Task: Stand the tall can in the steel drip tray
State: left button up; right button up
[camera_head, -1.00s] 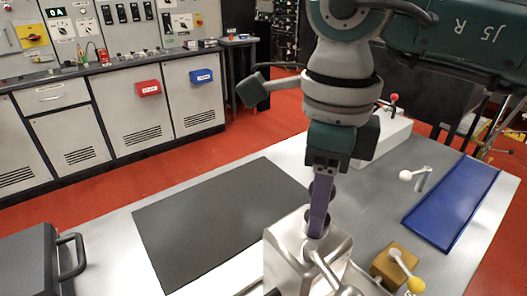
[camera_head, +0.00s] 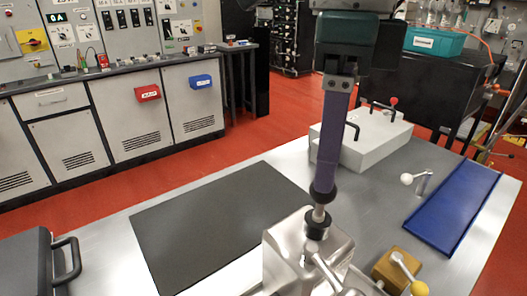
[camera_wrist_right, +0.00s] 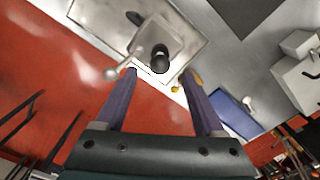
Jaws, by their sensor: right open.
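My right gripper (camera_head: 325,188) points down from the top of the head view, its purple fingers above the steel housing. In the right wrist view the gripper (camera_wrist_right: 158,73) is open, with its fingers apart. Nothing is visibly clamped. I cannot make out a tall can. A flat light steel tray or plate (camera_wrist_right: 190,14) lies around the housing; I cannot tell whether it is the drip tray. My left gripper is not in view.
A dark mat (camera_head: 215,220) lies left on the steel table. A blue tray (camera_head: 455,208) is at the right, a white box (camera_head: 362,140) behind. A yellow-knobbed lever on a wooden block (camera_head: 388,270) stands near the housing. A black handled case (camera_head: 25,265) is front left.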

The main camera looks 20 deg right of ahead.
jog(key=shift+r, duration=2.2)
